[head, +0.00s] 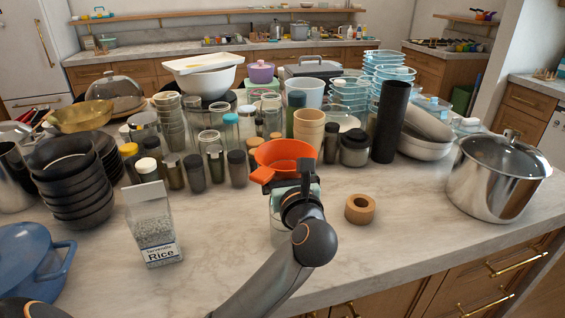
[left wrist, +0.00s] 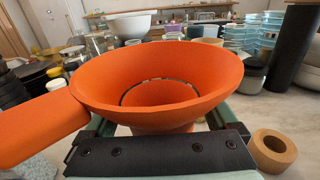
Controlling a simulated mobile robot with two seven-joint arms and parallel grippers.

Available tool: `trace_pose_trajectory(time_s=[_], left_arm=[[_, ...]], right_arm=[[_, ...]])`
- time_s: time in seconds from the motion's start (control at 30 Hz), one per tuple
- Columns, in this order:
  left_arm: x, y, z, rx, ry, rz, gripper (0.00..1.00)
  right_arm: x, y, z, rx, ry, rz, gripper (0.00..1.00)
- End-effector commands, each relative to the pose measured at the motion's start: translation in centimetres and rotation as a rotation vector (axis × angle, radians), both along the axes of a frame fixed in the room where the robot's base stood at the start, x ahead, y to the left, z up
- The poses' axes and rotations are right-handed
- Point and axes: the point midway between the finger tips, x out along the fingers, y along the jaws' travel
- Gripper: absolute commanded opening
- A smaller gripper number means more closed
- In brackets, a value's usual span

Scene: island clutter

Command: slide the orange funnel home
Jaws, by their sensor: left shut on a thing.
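The orange funnel (head: 284,155) is upright near the middle of the island, its wide mouth facing up and its flat handle pointing left. My left gripper (head: 292,182) is shut on it from the near side. In the left wrist view the funnel (left wrist: 150,85) fills the middle, its opening showing as a dark-rimmed ring. A pale clear jar (head: 277,228) stands below the funnel, mostly hidden by my gripper and wrist. I cannot tell whether the funnel's spout is inside the jar. My right gripper is not in view.
Several jars and cups crowd behind the funnel. A tall black cylinder (head: 390,120) and a steel pot (head: 495,180) stand farther right.

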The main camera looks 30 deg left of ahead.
Motion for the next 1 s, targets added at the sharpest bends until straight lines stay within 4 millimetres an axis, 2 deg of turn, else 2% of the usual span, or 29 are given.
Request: trace_pose_trajectory(time_s=[0.63, 0.67, 0.73, 1.0], left_arm=[[0.0, 0.0, -1.7, -0.001, -0.001, -0.001, 0.35], [0.0, 0.0, -1.6, -0.001, -0.001, -0.001, 0.94], [0.0, 0.0, -1.6, 0.0, 0.0, -0.001, 1.0], [0.0, -0.1, -1.6, -0.001, 0.001, 0.0, 1.0]], right_arm=[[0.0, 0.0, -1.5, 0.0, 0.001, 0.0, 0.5], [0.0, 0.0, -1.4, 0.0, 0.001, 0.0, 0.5], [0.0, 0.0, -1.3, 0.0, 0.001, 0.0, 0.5], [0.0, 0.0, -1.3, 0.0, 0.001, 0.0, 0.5]])
